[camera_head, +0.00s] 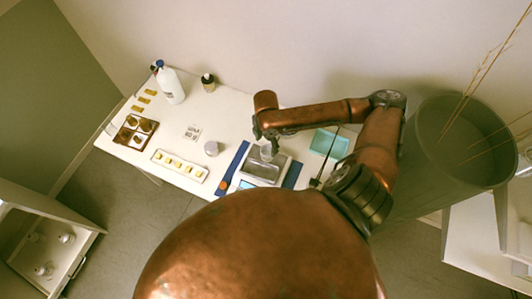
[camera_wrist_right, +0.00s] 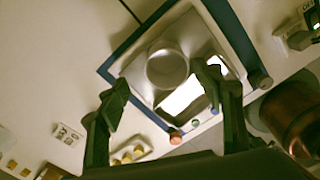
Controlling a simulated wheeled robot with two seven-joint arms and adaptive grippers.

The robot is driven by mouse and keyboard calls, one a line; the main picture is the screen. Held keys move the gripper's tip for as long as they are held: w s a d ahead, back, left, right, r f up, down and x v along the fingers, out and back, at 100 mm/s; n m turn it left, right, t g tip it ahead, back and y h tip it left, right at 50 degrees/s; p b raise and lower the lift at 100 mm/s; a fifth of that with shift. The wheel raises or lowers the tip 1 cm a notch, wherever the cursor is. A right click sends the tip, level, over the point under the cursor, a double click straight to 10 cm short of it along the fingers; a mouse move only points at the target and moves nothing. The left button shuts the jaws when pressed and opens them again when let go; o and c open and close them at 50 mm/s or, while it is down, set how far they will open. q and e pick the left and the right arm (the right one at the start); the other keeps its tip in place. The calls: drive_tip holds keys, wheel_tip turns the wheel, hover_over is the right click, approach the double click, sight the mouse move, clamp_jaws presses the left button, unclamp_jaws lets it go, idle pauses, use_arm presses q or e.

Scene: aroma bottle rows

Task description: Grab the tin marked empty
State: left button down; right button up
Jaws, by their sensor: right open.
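A round pale metal tin (camera_wrist_right: 167,68) stands on the steel plate of a scale (camera_wrist_right: 135,72). In the head view the tin (camera_head: 266,153) is small and partly covered by my right gripper. I can read no marking on it. My right gripper (camera_head: 268,141) is above the scale. In the wrist view its two dark fingers (camera_wrist_right: 165,82) are spread apart, one on either side of the tin, with nothing between them held. My left gripper is not in view.
The scale sits on a blue mat (camera_head: 233,167). A white tray with yellow pieces (camera_head: 157,156), a brown divided tray (camera_head: 119,138), a white bottle (camera_head: 170,86) and a small dark-capped bottle (camera_head: 208,82) stand left. A teal tray (camera_head: 327,143) lies right. The table's back middle is clear.

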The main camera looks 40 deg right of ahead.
sight(268, 153)
drive_tip(key=f, duration=0.4)
drive_tip(key=s+f, duration=0.1)
drive_tip(key=f, duration=0.1)
drive_tip(key=shift+f, duration=0.3)
drive_tip(key=shift+c, duration=0.3)
drive_tip(key=c, duration=1.1)
drive_tip(key=shift+r, duration=0.1)
